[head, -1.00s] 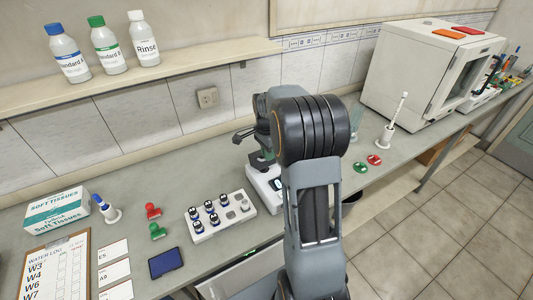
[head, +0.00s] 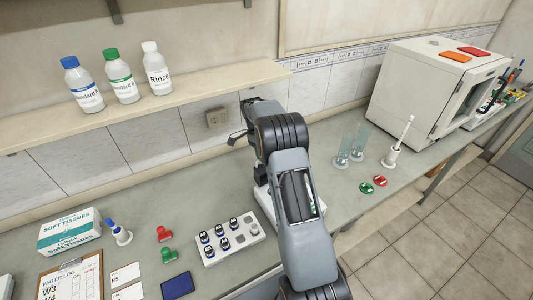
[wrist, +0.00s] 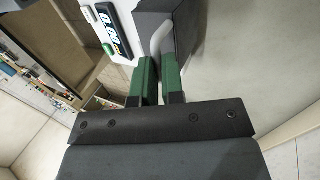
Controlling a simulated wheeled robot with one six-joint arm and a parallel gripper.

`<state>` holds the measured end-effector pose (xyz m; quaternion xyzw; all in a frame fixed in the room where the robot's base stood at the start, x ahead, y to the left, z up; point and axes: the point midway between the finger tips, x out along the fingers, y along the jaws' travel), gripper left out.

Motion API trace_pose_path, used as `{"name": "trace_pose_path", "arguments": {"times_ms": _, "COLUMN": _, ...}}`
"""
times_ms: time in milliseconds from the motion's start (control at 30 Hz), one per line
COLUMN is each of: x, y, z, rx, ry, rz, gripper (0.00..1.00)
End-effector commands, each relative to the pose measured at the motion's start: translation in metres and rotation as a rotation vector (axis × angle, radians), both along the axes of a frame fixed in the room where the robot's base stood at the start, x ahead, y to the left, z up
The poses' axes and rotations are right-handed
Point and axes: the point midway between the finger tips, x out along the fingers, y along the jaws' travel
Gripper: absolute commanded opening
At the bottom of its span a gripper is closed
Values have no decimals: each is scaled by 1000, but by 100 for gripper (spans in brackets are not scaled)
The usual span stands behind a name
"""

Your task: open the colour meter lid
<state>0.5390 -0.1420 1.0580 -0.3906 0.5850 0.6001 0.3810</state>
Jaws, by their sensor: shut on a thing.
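The colour meter (wrist: 112,22) shows in the wrist view at the top, with a white body and a dark display with light digits. A dark grey part (wrist: 178,18), apparently its lid, is beside the display, with a pale curved handle (wrist: 161,36). My gripper (wrist: 159,62) has green fingers closed around the lower end of this handle. In the head view my arm hides most of the meter; only a white edge (head: 261,198) shows left of the arm. How far the lid is raised cannot be told.
A white vial rack (head: 230,243) stands left of my arm. Glassware (head: 350,148), a white stand with a pipette (head: 397,148) and red and green caps (head: 373,184) are to the right. A shelf (head: 150,110) with bottles runs along the wall above.

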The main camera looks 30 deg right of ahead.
Motion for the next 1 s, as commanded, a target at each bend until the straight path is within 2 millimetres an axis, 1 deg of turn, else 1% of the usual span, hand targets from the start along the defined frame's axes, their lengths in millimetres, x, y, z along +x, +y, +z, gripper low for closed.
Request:
{"name": "trace_pose_path", "arguments": {"times_ms": 33, "x": 2, "y": 2, "z": -7, "rx": 5, "ry": 39, "rz": 6, "gripper": 0}}
{"name": "trace_pose_path", "arguments": {"times_ms": 400, "x": 17, "y": 2, "z": -16, "rx": 7, "ry": 170, "rz": 6, "gripper": 0}}
{"name": "trace_pose_path", "arguments": {"times_ms": 600, "x": 20, "y": 2, "z": -18, "rx": 9, "ry": 192, "rz": 5, "gripper": 0}}
{"name": "trace_pose_path", "arguments": {"times_ms": 1000, "x": 21, "y": 1, "z": -19, "rx": 10, "ry": 198, "rz": 3, "gripper": 0}}
